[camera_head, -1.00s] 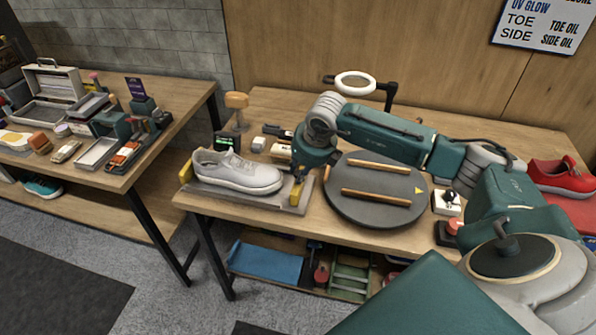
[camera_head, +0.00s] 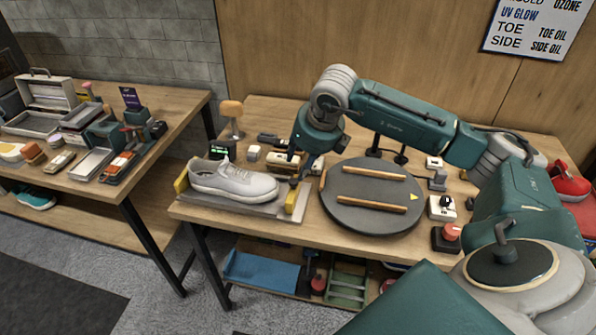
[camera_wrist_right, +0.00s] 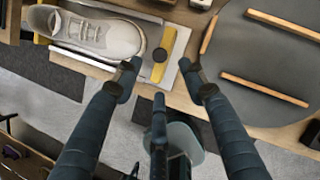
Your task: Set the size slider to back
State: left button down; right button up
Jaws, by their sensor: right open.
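A pale grey sneaker (camera_head: 233,180) lies on a grey holder plate (camera_head: 250,207), between a yellow block at its left end and a yellow slider block (camera_head: 292,200) at its toe. In the right wrist view the slider block (camera_wrist_right: 168,45) has a dark round knob (camera_wrist_right: 159,55) and stands close to the toe, with bare plate beyond it. My right gripper (camera_head: 293,179) is over that end, fingers pointing down. In the wrist view its fingers (camera_wrist_right: 160,78) are spread and empty around the knob's area; contact cannot be told. My left gripper is out of view.
A dark round turntable (camera_head: 372,219) with two wooden bars stands just right of the holder. Small devices and a green display (camera_head: 222,150) sit behind the sneaker. A red-knobbed box (camera_head: 447,237) is at the front right. A tool-laden table (camera_head: 165,103) stands at left.

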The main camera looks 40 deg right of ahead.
jog(key=shift+v, duration=1.35)
jog(key=shift+a, duration=0.1)
